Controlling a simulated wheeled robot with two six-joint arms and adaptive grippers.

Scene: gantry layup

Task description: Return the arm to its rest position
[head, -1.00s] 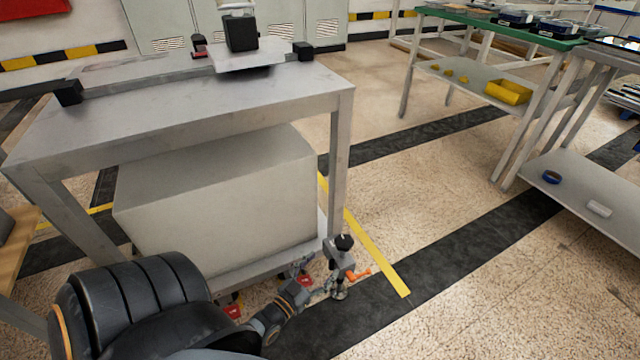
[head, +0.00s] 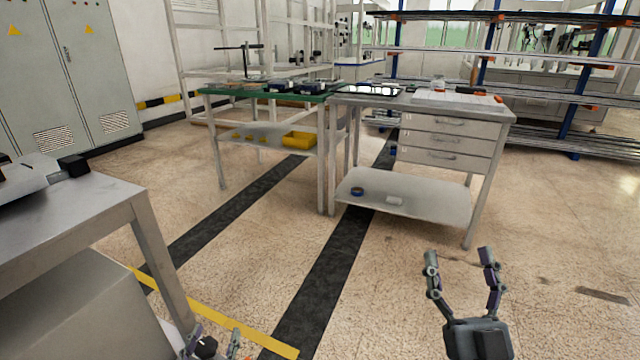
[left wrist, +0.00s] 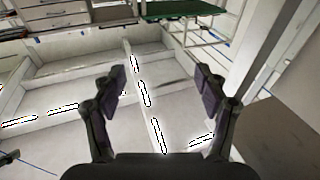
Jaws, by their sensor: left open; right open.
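My left gripper (head: 212,345) shows only in part at the bottom edge of the head view, low beside the right leg of the grey metal table. In the left wrist view its two fingers (left wrist: 160,82) are spread apart with nothing between them. My right gripper (head: 462,268) is at the lower right of the head view. Its fingers point up, stand apart and hold nothing. Open floor lies around it.
The grey metal table (head: 85,210) stands at the left, with a large pale box (head: 75,315) under it. A green-topped bench (head: 225,90) and a drawer bench (head: 450,118) stand further back. Blue-post shelving (head: 575,110) is behind. The middle floor is clear.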

